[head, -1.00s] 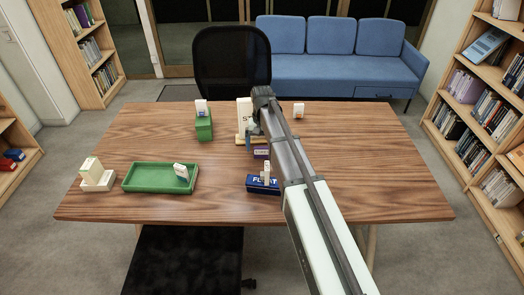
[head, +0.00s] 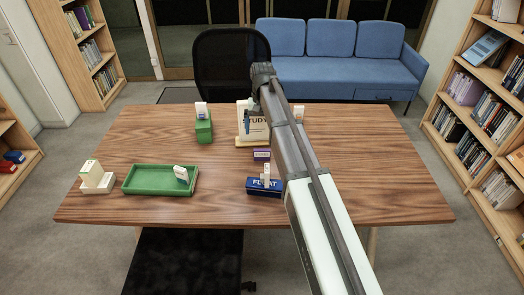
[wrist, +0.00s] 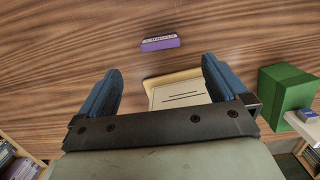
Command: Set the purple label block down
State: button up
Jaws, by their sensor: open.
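The purple label block (head: 262,155) lies on the wooden table (head: 345,170), between the cream sign and the dark blue block. It also shows in the wrist view (wrist: 160,43), lying flat on the wood with pale marks along one side. My gripper (head: 248,117) is raised in front of the cream sign marked STUDY (head: 257,131).
A green block (head: 204,131) with a white piece on top stands left of the sign. A green tray (head: 150,191) holds a white piece. A dark blue block (head: 258,190) bears a white piece. A cream block (head: 91,170) is far left. The table's right side is clear.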

jog(key=t, duration=0.6)
send_near(262, 150)
jog(key=x, duration=0.3)
jog(key=w+x, duration=0.1)
jog(key=x, duration=0.3)
jog(key=shift+r, duration=0.25)
jog(key=shift+s+x, duration=0.25)
jog(key=shift+x, duration=1.1)
jog(key=shift+s+x, duration=0.2)
jog(key=shift+x, duration=1.15)
jog(key=shift+f, duration=0.15)
jog(key=shift+c, duration=0.5)
